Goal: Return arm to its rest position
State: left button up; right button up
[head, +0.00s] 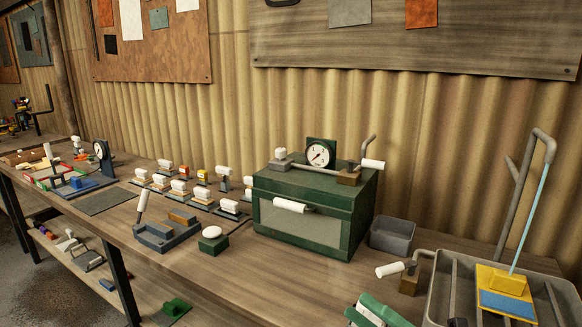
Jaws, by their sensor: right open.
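Only a small dark tip at the bottom edge, in front of the grey tray, shows of what seems to be my right gripper (457,322). The rest of it is cut off by the frame, and nothing is seen held in it. My left gripper and arm are not in view. The green blast pot (312,208) stands closed on the bench, with a white front handle (291,206), a round gauge (319,155) and a lever with a white grip (372,164) on top. The dark tip is apart from it, to the lower right.
A grey divided tray (435,285) holds a yellow and blue tool (505,290) near a tall bent pipe (543,145). A green and white piece (378,311) lies at the front edge. A small grey bin (393,235) stands beside the pot. Several white-topped parts fill the bench's left.

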jog(key=s+d+f+m+t+h+p, duration=0.1)
jog(key=s+d+f+m+h, duration=0.1)
jog(key=f+m+h, duration=0.5)
jog(key=s+d+f+m+h+p, duration=0.15)
jog(key=f+m+h, duration=0.25)
jog(key=f+m, duration=0.6)
jog(key=s+d+f+m+t+h, duration=0.1)
jog(key=s+d+f+m+h, duration=0.15)
jog(key=f+m+h, duration=0.45)
jog(key=s+a+f+m+g+y, duration=0.1)
jog(key=s+f+m+g, duration=0.4)
jog(key=s+f, duration=0.4)
jog(key=shift+s+a+m+p, duration=0.2)
jog(key=shift+s+m+p, duration=0.1)
jog(key=shift+s+m, duration=0.4)
jog(key=shift+s+d, duration=0.1)
